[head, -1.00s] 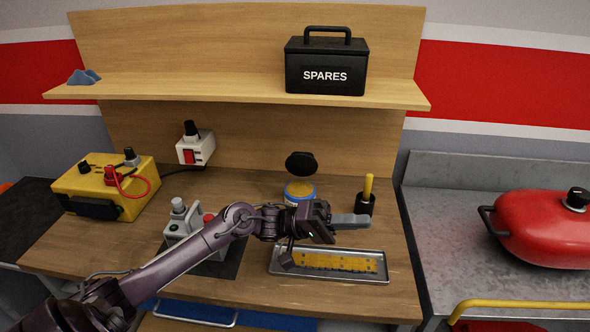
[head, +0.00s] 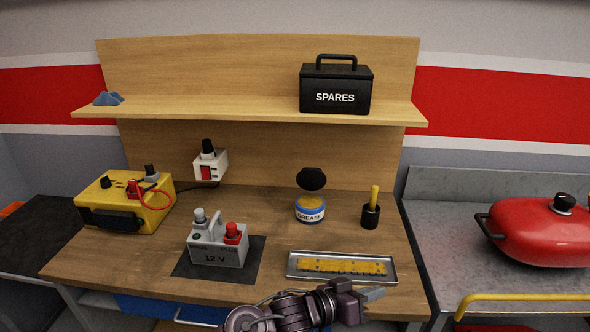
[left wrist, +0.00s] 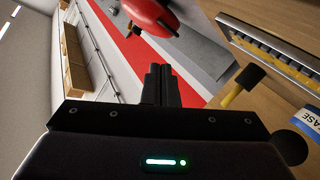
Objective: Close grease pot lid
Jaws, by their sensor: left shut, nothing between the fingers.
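The grease pot (head: 310,209) is a blue and white tub labelled GREASE, standing on the wooden bench. Its round black lid (head: 311,179) stands raised at the back of the pot, so the pot is open and yellow grease shows inside. Part of the pot's blue label (left wrist: 307,121) shows at the right edge of the left wrist view. My left gripper (head: 372,294) is shut and empty, low at the bench's front edge, in front of the tray and well apart from the pot. My right gripper is in neither view.
A metal tray (head: 291,269) with a yellow strip lies in front of the pot. A 12 V battery (head: 217,252) sits left on a dark mat. A SPARES box (head: 335,88) rests on the shelf above.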

